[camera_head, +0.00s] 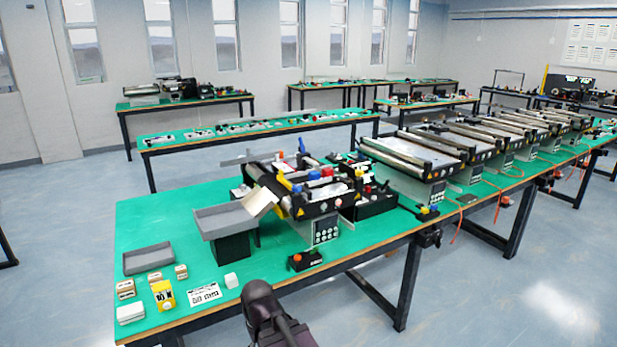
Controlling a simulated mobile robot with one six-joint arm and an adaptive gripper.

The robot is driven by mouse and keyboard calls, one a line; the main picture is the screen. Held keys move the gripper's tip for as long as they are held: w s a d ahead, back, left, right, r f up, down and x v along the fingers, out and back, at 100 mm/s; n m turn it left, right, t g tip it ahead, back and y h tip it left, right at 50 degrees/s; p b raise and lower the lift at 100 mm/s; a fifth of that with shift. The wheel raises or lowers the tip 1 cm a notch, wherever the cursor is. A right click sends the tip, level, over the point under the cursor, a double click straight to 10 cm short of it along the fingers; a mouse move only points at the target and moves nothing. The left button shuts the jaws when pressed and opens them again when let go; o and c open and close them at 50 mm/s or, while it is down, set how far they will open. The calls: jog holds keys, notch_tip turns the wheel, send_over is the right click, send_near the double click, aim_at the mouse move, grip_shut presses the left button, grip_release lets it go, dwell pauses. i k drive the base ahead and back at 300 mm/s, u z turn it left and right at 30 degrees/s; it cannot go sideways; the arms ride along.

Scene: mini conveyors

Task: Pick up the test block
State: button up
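Which object is the test block is not marked. A small white block (231,280) stands alone near the front edge of the green table (185,230). To its left are a printed white card (204,294) and a yellow block with dark markings (163,294). Small beige blocks (125,288), (155,277) and (181,271) stand behind and left of the yellow one. A white stack (130,313) lies at the near left corner. A dark part of my arm (268,312) rises at the bottom centre, just right of the white block. No gripper fingers are visible.
A grey tray (148,258) lies behind the small blocks. A raised grey tray (225,220) adjoins a mini conveyor (315,190) with a keypad box (326,229). A black switch box (305,260) sits at the front edge. More conveyors (425,155) line the table to the right.

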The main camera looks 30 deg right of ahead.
aim_at(314, 175)
jog(key=i, duration=0.9)
